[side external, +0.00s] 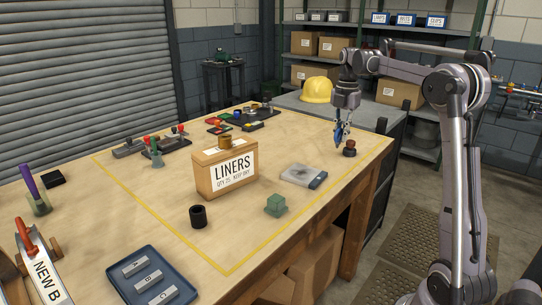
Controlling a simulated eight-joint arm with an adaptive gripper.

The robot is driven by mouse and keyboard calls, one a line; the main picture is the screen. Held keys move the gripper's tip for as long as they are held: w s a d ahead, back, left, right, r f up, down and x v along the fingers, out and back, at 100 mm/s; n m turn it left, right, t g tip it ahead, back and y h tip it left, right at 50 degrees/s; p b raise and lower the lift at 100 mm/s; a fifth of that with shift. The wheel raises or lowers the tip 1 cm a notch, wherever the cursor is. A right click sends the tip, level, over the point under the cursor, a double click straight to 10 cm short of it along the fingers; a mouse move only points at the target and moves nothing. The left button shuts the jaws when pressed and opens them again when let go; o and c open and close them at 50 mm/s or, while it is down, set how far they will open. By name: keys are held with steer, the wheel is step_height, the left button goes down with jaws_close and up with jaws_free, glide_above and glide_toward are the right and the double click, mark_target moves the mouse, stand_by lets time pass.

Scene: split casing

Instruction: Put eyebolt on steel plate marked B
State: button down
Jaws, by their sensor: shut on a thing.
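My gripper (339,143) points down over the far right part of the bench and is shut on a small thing. Blue shows at the fingers, but I cannot tell whether it belongs to the held thing or the gripper. I cannot make out an eyebolt for certain. Three grey steel plates lie in a blue tray (118,279) at the front left: plate A (137,267), plate B (149,284) in the middle, and plate C (164,298). The plates' tops look bare. My gripper is far from the tray.
A LINERS box (225,172) stands mid-bench. A black cylinder (198,216), a green block (275,206) and a grey flat piece (301,176) are nearby. A brown-topped knob (349,148) stands beside my gripper. A "NEW B" sign (47,283) is at the front left.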

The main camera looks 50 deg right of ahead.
steer(key=w+a+f, duration=0.1)
steer(key=w+f, duration=0.1)
steer(key=w, duration=0.1)
steer(key=w+a+f, duration=0.1)
steer(key=w+f, duration=0.1)
steer(key=w, duration=0.1)
steer(key=w+a+f, duration=0.1)
steer(key=w+f, duration=0.2)
steer(key=shift+w, duration=0.1)
glide_above(307, 171)
steer(key=shift+f, duration=2)
steer(key=shift+f, duration=0.1)
steer(key=c, duration=1.4)
jaws_free()
